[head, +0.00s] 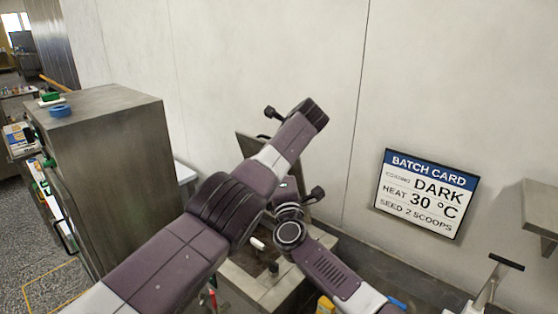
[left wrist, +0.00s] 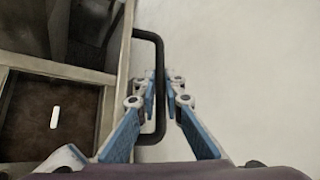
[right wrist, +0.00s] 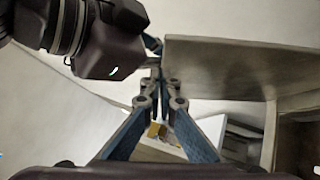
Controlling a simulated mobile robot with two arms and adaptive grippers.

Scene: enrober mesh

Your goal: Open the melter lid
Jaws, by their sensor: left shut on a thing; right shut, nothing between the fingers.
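The melter (head: 268,288) is a grey metal box, largely covered by my arms in the head view. Its lid (head: 247,143) is a grey panel that stands raised behind my left arm; its plate also shows in the right wrist view (right wrist: 225,72). In the left wrist view, my left gripper (left wrist: 163,85) is shut on the lid's black bar handle (left wrist: 160,122). Brown contents (left wrist: 25,120) with a small white bar show in the open melter beside it. My right gripper (right wrist: 158,75) is shut and empty, close to the lid plate's edge; contact is unclear.
A tall grey cabinet (head: 120,165) stands at the left, with a blue tape roll (head: 60,111) on top. The wall is behind the melter and carries a batch card (head: 426,196). A grey shelf (head: 541,211) is at the right. My two arms cross close together over the melter.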

